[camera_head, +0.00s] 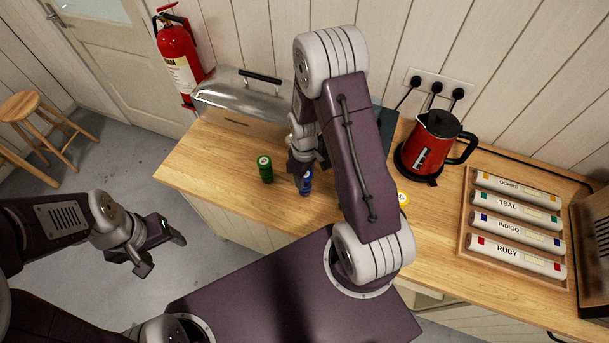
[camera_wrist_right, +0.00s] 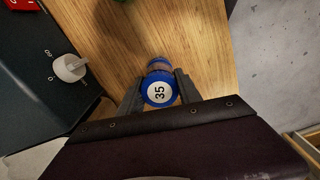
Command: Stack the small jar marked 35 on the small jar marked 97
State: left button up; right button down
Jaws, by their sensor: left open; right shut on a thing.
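The small blue jar marked 35 (camera_wrist_right: 159,91) sits between the fingers of my right gripper (camera_wrist_right: 160,88), which is shut on it. In the head view the blue jar (camera_head: 305,184) is below my right wrist; I cannot tell whether it touches the counter. A green jar (camera_head: 265,170) stands upright on the counter just left of it. A yellow-topped jar (camera_head: 403,198) shows partly from behind my right arm. The numbers on the green and yellow jars are too small to read, so I cannot tell which is 97. My left gripper (camera_head: 160,253) is open and empty, off the counter's left side.
A wooden counter (camera_head: 205,165) carries a metal lidded appliance (camera_head: 245,95) at the back left and a red kettle (camera_head: 432,145) at the right. A wooden tray (camera_head: 464,225) holds several labelled rolls. A fire extinguisher (camera_head: 178,60) hangs on the wall.

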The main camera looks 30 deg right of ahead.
jog(key=shift+f+b, duration=0.4)
jog(key=shift+f, duration=0.2)
jog(key=c, duration=0.7)
grip_release()
jog(key=shift+c, duration=0.2)
jog(key=shift+r, duration=0.1)
jog(key=shift+w+r, duration=0.1)
jog(key=shift+r, duration=0.25)
notch_tip(320, 180, up, 8)
jog(key=shift+r+b, duration=0.15)
jog(key=shift+b, duration=0.5)
